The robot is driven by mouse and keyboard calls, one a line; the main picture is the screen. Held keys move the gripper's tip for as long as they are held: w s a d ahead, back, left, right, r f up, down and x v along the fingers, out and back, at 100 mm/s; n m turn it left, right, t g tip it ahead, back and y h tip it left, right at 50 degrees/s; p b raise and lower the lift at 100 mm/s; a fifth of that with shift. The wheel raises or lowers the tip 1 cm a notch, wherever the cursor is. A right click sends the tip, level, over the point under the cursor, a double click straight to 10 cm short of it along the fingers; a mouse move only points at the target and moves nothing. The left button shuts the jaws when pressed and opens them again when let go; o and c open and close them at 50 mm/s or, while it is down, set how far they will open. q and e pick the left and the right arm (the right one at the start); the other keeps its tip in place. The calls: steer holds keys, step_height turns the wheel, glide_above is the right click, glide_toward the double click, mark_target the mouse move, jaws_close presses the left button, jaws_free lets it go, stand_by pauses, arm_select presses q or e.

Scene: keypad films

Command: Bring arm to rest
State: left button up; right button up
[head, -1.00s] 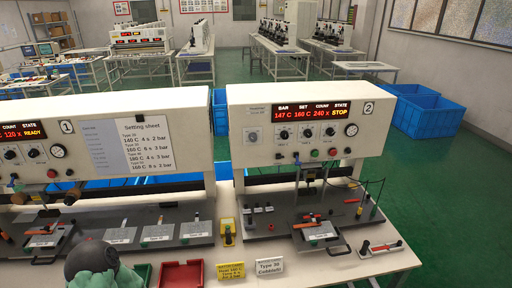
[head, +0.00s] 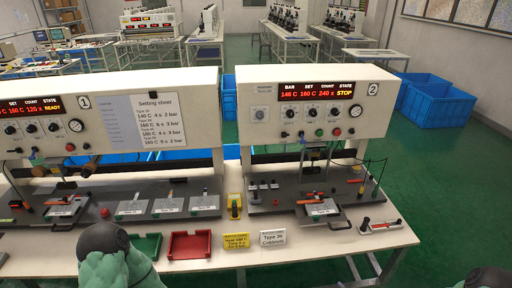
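Part of my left arm (head: 112,258), green with a dark round joint, shows at the bottom left in front of the bench. A small part of my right arm (head: 488,277) shows at the bottom right corner. Neither gripper's fingertips show, so I cannot see whether they hold anything. Both visible arm parts are low, at the picture's lower edge. Press 1 (head: 110,125) reads READY on its display. Press 2 (head: 313,135) reads 146 C, set 160 C, 240 x, STOP.
The bench (head: 330,246) carries a green tray (head: 147,246), a red tray (head: 190,246), a yellow card (head: 236,241) and a white card (head: 272,237). A red-handled tool (head: 383,227) lies at its right. Blue crates (head: 440,105) stand behind. Green floor is open at right.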

steer(key=s+a+f+n+g+y+b, duration=0.1)
steer(key=s+a+f+n+g, duration=0.2)
steer(key=a, duration=0.4)
steer(key=s+a+f+n+g+y+b, duration=0.1)
steer(key=a+f+n+g, duration=0.2)
steer(key=a+f, duration=0.35)
steer(key=s+a+f+n+g+b, duration=0.1)
steer(key=s+a+f+n+g, duration=0.1)
steer(key=s+a+n+g, duration=0.3)
steer(key=s+a, duration=0.4)
steer(key=s, duration=0.2)
steer(key=shift+s+f+n+g, duration=0.15)
steer(key=shift+s+n+g, duration=0.15)
steer(key=shift+g, duration=0.1)
steer(key=shift+o, duration=0.2)
